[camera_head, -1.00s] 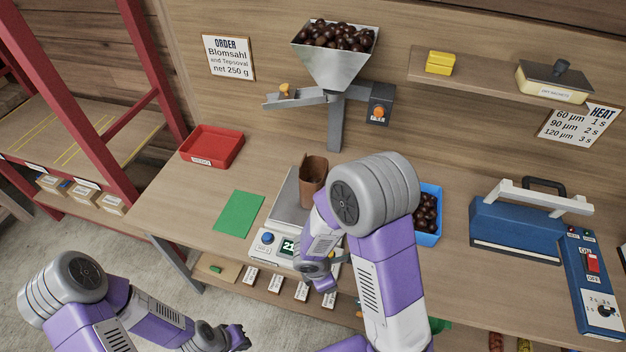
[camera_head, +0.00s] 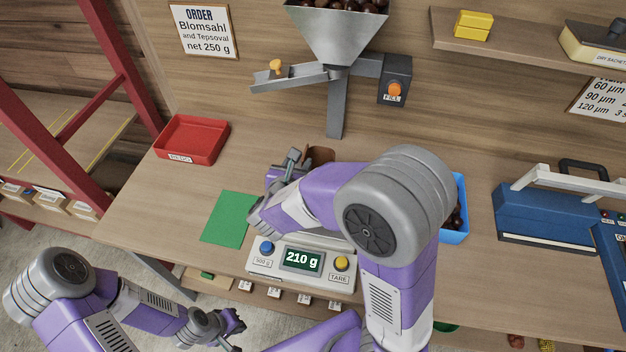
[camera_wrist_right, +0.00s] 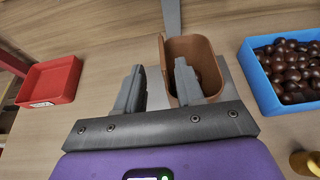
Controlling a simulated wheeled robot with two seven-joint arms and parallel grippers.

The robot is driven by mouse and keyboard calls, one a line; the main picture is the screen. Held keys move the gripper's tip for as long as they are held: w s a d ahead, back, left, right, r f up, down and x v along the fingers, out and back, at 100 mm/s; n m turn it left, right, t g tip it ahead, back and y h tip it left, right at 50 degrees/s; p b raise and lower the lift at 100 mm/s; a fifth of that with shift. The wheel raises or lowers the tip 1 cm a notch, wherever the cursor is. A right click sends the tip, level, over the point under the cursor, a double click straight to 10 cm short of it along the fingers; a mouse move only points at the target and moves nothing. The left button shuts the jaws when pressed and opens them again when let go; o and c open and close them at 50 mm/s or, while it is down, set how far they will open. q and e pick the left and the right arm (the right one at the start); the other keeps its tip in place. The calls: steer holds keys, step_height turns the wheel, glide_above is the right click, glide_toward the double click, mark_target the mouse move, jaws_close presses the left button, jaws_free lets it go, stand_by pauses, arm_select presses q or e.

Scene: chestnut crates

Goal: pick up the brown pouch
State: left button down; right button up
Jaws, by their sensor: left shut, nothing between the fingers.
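The brown pouch (camera_head: 321,154) stands open-topped on the scale (camera_head: 335,240), mostly hidden behind my right arm in the head view. In the right wrist view the pouch (camera_wrist_right: 195,52) shows its open mouth. My right gripper (camera_head: 284,166) is open at the pouch's left side. In the wrist view its fingers (camera_wrist_right: 158,80) are apart; the right finger overlaps the pouch and the left finger is outside it. I cannot tell whether that right finger is inside the pouch or touching it. My left gripper (camera_head: 234,324) is shut and empty, low in front of the table.
The scale display reads 210 g. A hopper of chestnuts (camera_head: 338,35) with a chute stands behind the pouch. A blue bin of chestnuts (camera_wrist_right: 285,75) is to the right, a red tray (camera_head: 191,139) and green mat (camera_head: 228,218) to the left. A blue sealer (camera_head: 545,212) stands farther right.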

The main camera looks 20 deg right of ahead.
mark_target(304, 155)
steer(key=shift+x, duration=1.2)
steer(key=x, duration=0.5)
steer(key=shift+d+r+b, duration=0.25)
steer(key=shift+r+b, duration=0.1)
jaws_close()
